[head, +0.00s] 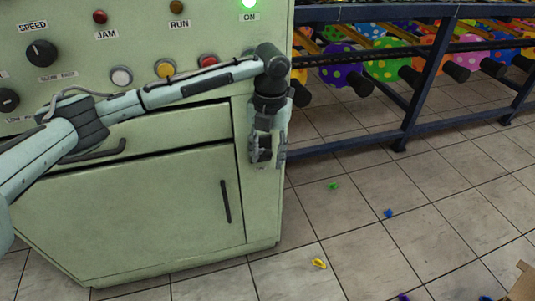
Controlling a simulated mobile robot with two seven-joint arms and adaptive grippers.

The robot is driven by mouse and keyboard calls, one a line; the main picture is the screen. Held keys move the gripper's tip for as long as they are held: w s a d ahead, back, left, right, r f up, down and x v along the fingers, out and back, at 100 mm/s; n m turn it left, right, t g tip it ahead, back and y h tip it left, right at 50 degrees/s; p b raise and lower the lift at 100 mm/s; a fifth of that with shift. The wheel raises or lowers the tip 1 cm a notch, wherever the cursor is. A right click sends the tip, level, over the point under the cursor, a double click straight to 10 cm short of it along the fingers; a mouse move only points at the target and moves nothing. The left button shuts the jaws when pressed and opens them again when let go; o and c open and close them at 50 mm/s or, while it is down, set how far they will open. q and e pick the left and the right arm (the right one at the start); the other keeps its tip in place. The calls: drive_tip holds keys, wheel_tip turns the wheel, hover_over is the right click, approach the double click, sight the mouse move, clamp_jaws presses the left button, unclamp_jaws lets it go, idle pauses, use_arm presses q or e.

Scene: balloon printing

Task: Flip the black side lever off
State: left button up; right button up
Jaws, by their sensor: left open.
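My left gripper (267,156) hangs pointing down at the right front edge of the pale green machine (150,190). It is open, and I see nothing between its fingers. I cannot make out the black side lever for certain; the machine's right side is mostly turned away and partly covered by my left wrist and gripper. A green lamp (249,3) labelled ON is lit at the top of the panel. My right gripper is not in view.
The panel has a black speed knob (41,53) and a red button (208,60). The cabinet door has a black handle (225,201). A dark blue rack (415,100) with colourful dotted rollers stands at the right.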

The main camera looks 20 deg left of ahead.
use_arm(q)
drive_tip(key=shift+c, duration=0.4)
clamp_jaws()
